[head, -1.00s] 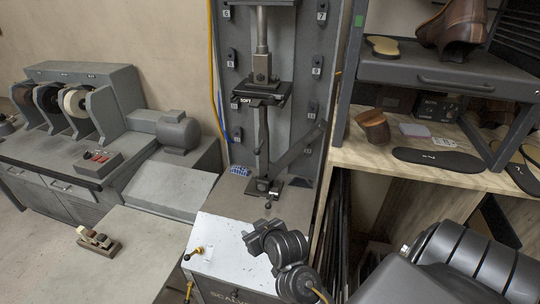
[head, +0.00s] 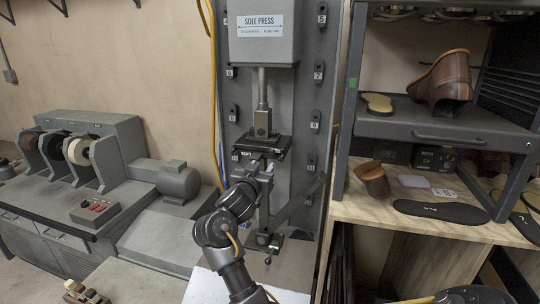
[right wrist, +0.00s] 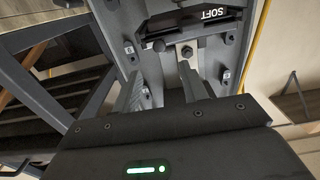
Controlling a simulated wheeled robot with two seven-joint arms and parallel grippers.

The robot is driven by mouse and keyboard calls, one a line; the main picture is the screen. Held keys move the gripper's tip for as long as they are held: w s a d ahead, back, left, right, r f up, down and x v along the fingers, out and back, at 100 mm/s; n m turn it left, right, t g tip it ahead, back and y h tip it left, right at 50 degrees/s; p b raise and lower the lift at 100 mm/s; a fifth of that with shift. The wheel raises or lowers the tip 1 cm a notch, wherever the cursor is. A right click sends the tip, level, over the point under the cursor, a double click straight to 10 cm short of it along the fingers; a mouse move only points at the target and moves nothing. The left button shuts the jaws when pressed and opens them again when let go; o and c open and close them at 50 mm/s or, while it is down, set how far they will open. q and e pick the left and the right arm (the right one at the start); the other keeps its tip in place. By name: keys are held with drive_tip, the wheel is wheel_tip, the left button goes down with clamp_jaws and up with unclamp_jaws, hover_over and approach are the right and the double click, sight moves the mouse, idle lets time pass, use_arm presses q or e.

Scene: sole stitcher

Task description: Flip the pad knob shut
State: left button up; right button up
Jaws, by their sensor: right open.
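The grey sole press (head: 264,38) stands at the centre of the head view. Its dark pad block marked SOFT (head: 279,150) hangs under the ram; the pad also shows at the top of the right wrist view (right wrist: 205,16). A small dark round knob (right wrist: 159,45) shows just below the pad's edge there, seemingly the pad knob; I cannot tell its flip position. My right gripper (head: 264,168) is open just below the pad in the head view, partly hiding it and the post. I cannot tell whether it touches anything. My left gripper is out of view.
A shelf unit (head: 430,127) with shoes stands close on the right, above a wooden bench (head: 400,228). A grinding machine (head: 100,135) and its motor (head: 178,182) are on the left. A yellow hose (head: 212,75) runs down beside the press.

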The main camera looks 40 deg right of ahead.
sight(272, 154)
drive_tip(key=p+x, duration=0.2)
drive_tip(key=x, duration=0.6)
drive_tip(key=shift+w+d+p, duration=0.15)
drive_tip(key=shift+d+p, duration=0.2)
drive_tip(key=shift+p, duration=0.05)
drive_tip(key=shift+w+d+f, duration=0.1)
drive_tip(key=shift+w+d, duration=0.25)
drive_tip(key=shift+d, duration=0.1)
clamp_jaws()
drive_tip(key=shift+f+m+b, duration=0.2)
drive_tip(key=shift+m+b, duration=1.2)
drive_tip(key=shift+m, duration=0.1)
drive_tip(key=m+b, duration=1.1)
drive_tip(key=b, duration=0.1)
drive_tip(key=shift+s+f+m, duration=0.1)
drive_tip(key=shift+m, duration=0.2)
drive_tip(key=shift+m+b, duration=1.7)
drive_tip(key=shift+m, duration=0.1)
